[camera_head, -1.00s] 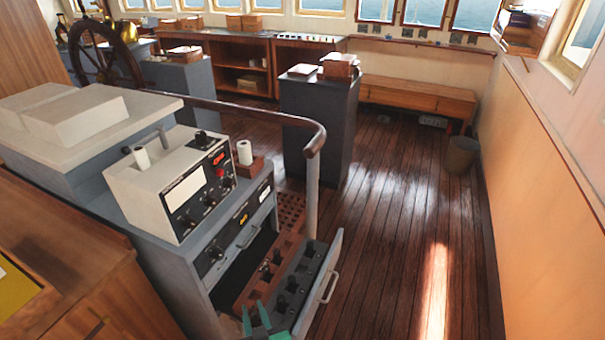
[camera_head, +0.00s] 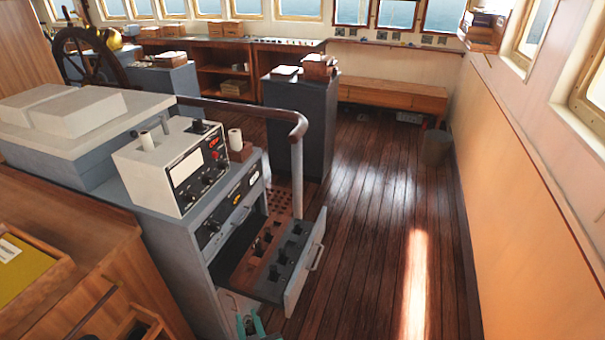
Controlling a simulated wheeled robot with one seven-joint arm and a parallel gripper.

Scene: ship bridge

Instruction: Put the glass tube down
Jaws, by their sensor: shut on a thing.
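My gripper (camera_head: 250,323), with teal fingers, shows at the bottom edge, low in front of the grey cabinet and just below the open drawer (camera_head: 300,275). Only its fingertips show. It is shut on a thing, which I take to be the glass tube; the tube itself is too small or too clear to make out. A thin pale curved line shows beside the fingers.
The open drawer holds several dark parts. A grey instrument box (camera_head: 170,165) stands on the cabinet, with a white cylinder (camera_head: 235,139) beside it. A wooden desk (camera_head: 75,235) is at left. Floor (camera_head: 375,210) to the right is clear.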

